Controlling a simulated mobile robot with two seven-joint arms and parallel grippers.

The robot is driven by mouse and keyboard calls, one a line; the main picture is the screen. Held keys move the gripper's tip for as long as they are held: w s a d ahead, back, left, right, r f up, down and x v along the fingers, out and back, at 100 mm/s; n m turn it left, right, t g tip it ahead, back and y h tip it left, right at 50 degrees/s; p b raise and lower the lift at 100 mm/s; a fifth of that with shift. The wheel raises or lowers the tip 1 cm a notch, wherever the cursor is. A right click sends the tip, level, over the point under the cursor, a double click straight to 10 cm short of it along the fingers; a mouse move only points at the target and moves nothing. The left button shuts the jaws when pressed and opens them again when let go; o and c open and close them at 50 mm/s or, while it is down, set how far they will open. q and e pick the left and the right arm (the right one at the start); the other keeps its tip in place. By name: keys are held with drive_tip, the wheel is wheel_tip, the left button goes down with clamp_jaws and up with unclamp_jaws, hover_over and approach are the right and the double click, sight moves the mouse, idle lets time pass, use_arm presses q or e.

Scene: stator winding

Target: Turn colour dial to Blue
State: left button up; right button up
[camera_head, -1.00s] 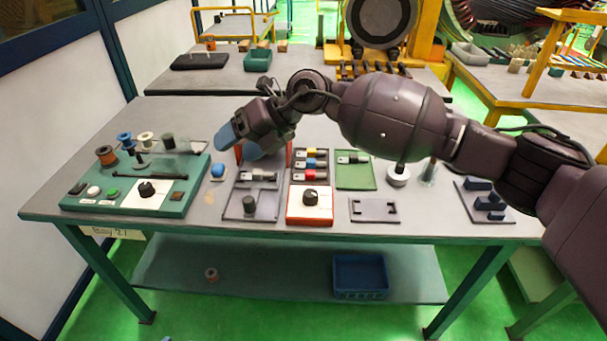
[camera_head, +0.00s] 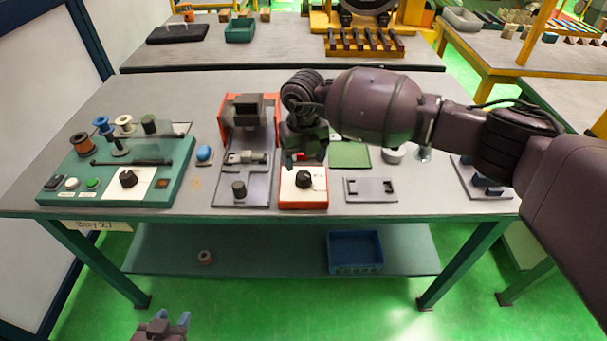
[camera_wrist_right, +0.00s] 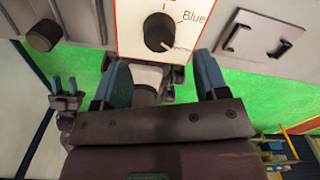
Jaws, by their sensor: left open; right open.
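The colour dial is a black knob (camera_head: 303,179) on a white panel in an orange-edged box at the table's front. The knob also shows in the right wrist view (camera_wrist_right: 157,32), where its pale mark points lower right. The "Blue" label (camera_wrist_right: 196,18) is to the upper right of the knob; another label at the lower right is too small to read. My right gripper (camera_head: 304,158) is just behind the knob, pointing down; its open blue fingers (camera_wrist_right: 163,78) appear apart from the knob. My left gripper (camera_head: 170,324) is open and empty, low in front of the table.
A green winding panel (camera_head: 120,172) with another black knob stands at left. A grey fixture (camera_head: 258,188) is close left of the dial box, and a grey plate (camera_head: 371,188) with two brackets is right of it. An orange stand (camera_head: 235,112) is behind.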

sight(303, 175)
wheel_tip(303, 175, down, 6)
drive_tip(key=shift+f, duration=0.1)
use_arm(q)
drive_tip(key=shift+w, duration=0.35)
use_arm(e)
drive_tip(key=shift+c, duration=0.5)
drive_tip(key=c, duration=0.8)
use_arm(q)
drive_tip(key=shift+s+f, duration=0.25)
drive_tip(key=shift+s, duration=0.1)
